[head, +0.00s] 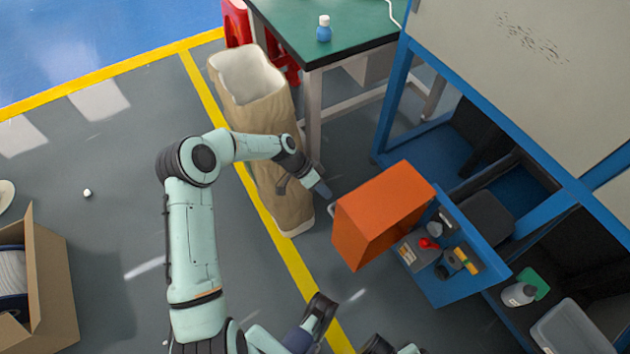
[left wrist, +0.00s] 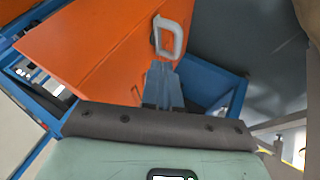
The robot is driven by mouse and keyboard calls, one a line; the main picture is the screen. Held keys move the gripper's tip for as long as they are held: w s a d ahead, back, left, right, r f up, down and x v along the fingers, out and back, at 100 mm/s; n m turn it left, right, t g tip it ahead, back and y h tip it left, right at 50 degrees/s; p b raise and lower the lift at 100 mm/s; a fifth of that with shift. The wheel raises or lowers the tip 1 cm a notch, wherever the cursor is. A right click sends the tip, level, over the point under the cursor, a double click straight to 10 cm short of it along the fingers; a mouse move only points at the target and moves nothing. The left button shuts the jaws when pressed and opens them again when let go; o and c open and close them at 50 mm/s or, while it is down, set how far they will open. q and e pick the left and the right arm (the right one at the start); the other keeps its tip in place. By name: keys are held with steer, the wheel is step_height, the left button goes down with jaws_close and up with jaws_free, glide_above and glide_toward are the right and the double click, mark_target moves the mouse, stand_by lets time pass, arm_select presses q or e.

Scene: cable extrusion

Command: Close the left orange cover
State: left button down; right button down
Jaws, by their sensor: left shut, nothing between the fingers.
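The orange cover (head: 385,208) stands swung out at the left end of a blue frame, its interior exposed. In the left wrist view the orange cover (left wrist: 95,45) fills the upper left and carries a light grey loop handle (left wrist: 168,38). My left gripper (head: 324,190) is shut and empty, just left of the cover. In the wrist view my left fingertips (left wrist: 162,68) point at the cover close below the handle; I cannot tell whether they touch. Dark and grey parts at the bottom edge of the head view may be my right gripper; its jaws are unclear.
A blue tray (head: 460,292) beside the cover holds small parts, including a red one. The blue-framed machine (head: 395,95) rises at right. A tan sack (head: 270,125) and a green table (head: 300,25) stand behind my left arm. A cardboard box (head: 50,270) is at left.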

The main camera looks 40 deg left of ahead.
arm_select(q)
steer(key=shift+s+d, duration=0.2)
steer(key=shift+d, duration=0.45)
steer(key=shift+s+d, duration=0.25)
steer(key=shift+d, duration=0.35)
steer(key=shift+s+d, duration=0.2)
steer(key=shift+d, duration=0.45)
arm_select(e)
steer(key=shift+w+d+f, duration=0.1)
steer(key=shift+w+f, duration=0.05)
steer(key=shift+w, duration=0.1)
